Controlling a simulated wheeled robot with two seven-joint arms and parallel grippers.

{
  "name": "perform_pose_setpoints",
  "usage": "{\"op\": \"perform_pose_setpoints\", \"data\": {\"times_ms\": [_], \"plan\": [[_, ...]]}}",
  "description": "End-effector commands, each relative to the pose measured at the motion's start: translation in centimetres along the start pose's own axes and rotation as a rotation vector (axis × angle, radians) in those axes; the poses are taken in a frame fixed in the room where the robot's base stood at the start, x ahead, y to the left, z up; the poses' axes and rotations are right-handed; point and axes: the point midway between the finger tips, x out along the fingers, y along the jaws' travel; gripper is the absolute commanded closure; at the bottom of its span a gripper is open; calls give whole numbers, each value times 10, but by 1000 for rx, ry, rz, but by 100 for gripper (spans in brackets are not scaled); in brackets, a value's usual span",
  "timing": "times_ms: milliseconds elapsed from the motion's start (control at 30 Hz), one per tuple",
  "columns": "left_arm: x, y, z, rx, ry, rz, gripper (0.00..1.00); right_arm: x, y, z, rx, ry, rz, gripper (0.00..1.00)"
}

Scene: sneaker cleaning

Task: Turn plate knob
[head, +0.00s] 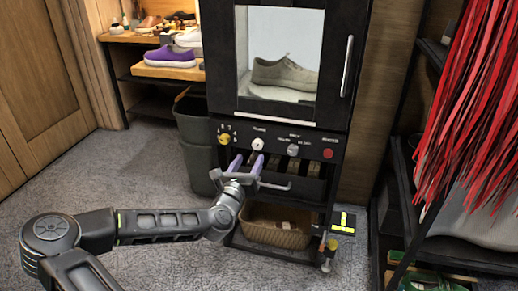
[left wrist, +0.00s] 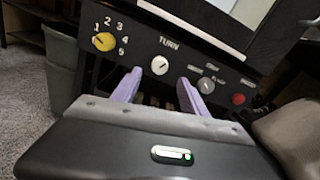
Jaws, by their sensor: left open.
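The control panel (head: 300,145) runs across the front of the black cabinet under its glass window. A white knob (head: 258,144) sits on it; in the left wrist view this knob (left wrist: 159,65) stands beside the label "TURN". My left gripper (head: 247,160) has purple fingers and is in front of the panel, just below the white knob. In the left wrist view its fingers (left wrist: 157,82) are spread, with the white knob between and beyond them. The gripper is open and empty; I cannot tell its exact distance from the knob. My right gripper is not in view.
A yellow dial (head: 224,139) numbered 1 to 5 is left of the white knob. A grey knob (left wrist: 206,85) and a red button (head: 328,153) are to its right. A grey shoe (head: 284,74) is behind the glass. A basket (head: 275,229) stands below.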

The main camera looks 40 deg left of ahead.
Motion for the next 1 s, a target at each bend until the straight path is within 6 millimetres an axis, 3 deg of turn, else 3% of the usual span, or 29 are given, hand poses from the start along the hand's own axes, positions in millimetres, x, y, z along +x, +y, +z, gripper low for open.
{"op": "perform_pose_setpoints", "data": {"times_ms": [267, 700, 1000], "plan": [[8, 0, -1, 3, 0, -1, 48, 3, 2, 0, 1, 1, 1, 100], [69, -1, -2, 3, 1, -2, 48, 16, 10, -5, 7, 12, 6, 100], [78, -1, -1, 2, 2, -1, 48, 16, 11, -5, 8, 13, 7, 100]]}}
